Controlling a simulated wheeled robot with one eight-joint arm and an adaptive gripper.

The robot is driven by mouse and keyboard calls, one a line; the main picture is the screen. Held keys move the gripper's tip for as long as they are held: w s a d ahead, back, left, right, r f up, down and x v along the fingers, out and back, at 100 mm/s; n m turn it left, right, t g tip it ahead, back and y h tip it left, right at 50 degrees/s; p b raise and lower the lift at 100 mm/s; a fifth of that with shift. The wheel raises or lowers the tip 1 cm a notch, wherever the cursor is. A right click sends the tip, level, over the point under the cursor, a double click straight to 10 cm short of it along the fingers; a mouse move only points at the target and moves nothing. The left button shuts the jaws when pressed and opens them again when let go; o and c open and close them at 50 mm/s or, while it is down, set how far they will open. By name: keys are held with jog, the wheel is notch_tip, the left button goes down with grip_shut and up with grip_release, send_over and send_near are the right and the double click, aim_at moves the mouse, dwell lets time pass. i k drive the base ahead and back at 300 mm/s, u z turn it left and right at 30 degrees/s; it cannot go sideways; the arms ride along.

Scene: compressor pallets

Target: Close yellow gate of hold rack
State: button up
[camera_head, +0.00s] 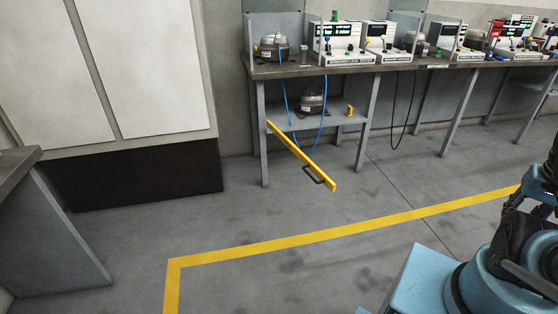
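The yellow gate (298,155) is a long bar that juts out from the left front leg of the rack under the bench. It slants toward me and to the right, swung away from the rack's front, so it stands open. A dark handle (314,175) sits near its free end. The hold rack shelf (327,121) is below the bench top and bears a compressor (312,101). A small yellow bracket (349,111) is at the right side of the rack. My gripper is not in view; only parts of my arm and base show at the lower right.
The workbench (420,66) carries a compressor (275,47) and several test instruments (341,43). Blue hoses (287,100) hang at the rack. A yellow floor line (340,231) crosses the clear floor. A white cabinet (150,65) and a grey table (50,225) stand on the left.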

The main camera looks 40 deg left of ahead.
aim_at(323, 179)
jog(key=u, duration=0.05)
jog(key=k, duration=0.15)
jog(key=u, duration=1.65)
jog(key=i, duration=1)
jog(key=u, duration=0.9)
jog(key=k, duration=1.05)
